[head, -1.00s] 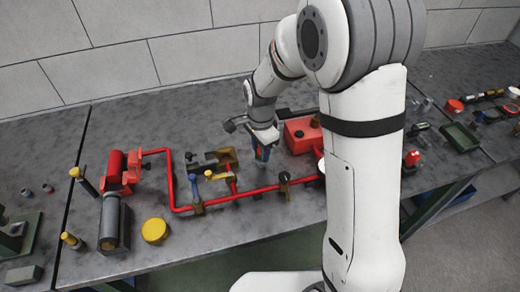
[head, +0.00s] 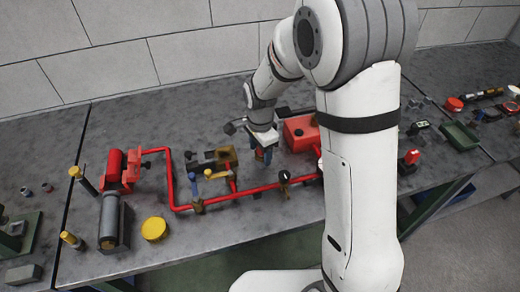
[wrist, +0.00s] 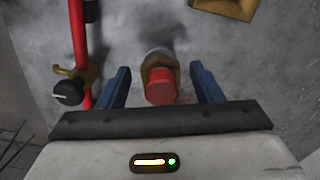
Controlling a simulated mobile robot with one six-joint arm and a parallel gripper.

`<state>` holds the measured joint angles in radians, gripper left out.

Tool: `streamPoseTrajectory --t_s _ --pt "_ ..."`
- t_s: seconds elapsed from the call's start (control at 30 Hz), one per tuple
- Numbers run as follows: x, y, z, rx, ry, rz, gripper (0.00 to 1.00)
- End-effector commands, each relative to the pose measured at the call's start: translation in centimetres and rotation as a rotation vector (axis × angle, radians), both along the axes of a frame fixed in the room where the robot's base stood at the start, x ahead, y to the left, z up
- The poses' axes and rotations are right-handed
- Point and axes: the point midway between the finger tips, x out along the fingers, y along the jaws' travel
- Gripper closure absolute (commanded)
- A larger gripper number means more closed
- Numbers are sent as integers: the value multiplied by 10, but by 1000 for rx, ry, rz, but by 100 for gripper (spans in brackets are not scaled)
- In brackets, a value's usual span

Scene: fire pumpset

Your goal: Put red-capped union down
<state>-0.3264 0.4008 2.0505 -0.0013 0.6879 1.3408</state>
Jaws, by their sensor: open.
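The red-capped union (wrist: 161,82) shows in the wrist view, with a red cap, a brass hex body and a grey far end. It stands between the two blue fingers of my gripper (wrist: 160,88), with a visible gap on each side. My gripper is open. In the head view my gripper (head: 263,155) is low over the bench, between the red pipe run and the red tank. The union cannot be made out clearly there, and its contact with the bench is hidden by its own cap in the wrist view.
A red pipe (head: 240,196) with a black-knobbed brass valve (head: 284,180) runs close by; the valve also shows in the wrist view (wrist: 70,88). A red box-shaped tank (head: 301,133) stands just right of my gripper. A brass part (wrist: 225,7) lies near the wrist view's top edge.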

Motion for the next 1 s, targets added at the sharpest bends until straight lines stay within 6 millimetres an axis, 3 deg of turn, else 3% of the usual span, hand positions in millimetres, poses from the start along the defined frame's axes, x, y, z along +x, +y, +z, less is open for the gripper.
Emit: streamPoseTrajectory --t_s 0.17,0.6,1.0 --pt "1 1 16 1 -4 1 41" --pt "0 1 104 1 -3 1 41" --pt "-4 -4 127 2 -7 22 41"
